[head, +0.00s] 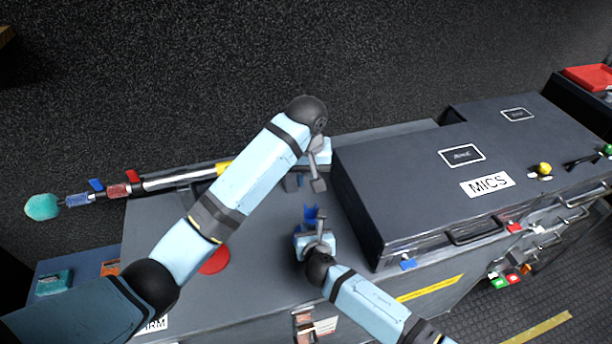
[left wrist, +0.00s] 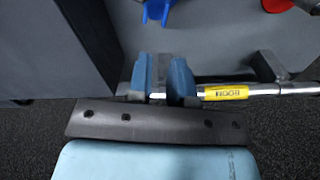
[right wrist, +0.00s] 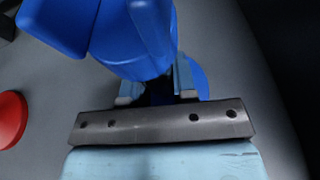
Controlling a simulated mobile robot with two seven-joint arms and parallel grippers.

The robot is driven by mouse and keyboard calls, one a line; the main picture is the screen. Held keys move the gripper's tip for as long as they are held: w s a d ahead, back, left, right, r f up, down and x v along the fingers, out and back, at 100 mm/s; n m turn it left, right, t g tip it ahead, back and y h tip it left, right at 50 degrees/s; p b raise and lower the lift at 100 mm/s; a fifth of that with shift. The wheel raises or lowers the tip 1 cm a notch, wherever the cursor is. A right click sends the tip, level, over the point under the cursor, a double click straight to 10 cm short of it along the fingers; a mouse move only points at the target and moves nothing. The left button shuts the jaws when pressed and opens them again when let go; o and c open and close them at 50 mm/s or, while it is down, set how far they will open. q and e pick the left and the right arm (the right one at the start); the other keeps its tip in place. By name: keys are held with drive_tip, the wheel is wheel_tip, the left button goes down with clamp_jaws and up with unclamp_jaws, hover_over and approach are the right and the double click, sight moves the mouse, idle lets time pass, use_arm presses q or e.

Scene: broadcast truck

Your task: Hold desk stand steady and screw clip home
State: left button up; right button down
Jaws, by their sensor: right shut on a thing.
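A blue piece with two upright arms (right wrist: 130,35) stands over a round blue base (right wrist: 201,80) in the right wrist view. I take these for the clip and desk stand, but cannot tell where one ends and the other begins. In the head view the blue piece (head: 311,213) is small, on the grey case top. My right gripper (right wrist: 158,90) is shut on the blue piece, low down; its fingers partly hide behind it. My left gripper (left wrist: 164,80) is open with a narrow gap, empty, above the boom pole and apart from the blue piece (left wrist: 156,10).
The silver boom pole, with a yellow label (left wrist: 224,92), runs along the far edge of the case top (head: 265,285). A tall dark MICS case (head: 400,185) stands close on the right. A red disc (head: 215,261) lies left of my right gripper.

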use_arm(q)
drive_tip(key=shift+s+a+r, duration=0.2)
drive_tip(key=shift+s+r, duration=0.1)
drive_tip(key=shift+r, duration=0.45)
drive_tip(key=shift+d+f, duration=0.1)
drive_tip(key=shift+f, duration=0.05)
wheel_tip(320, 180, down, 12)
drive_tip(key=shift+r, duration=0.1)
idle(0.3)
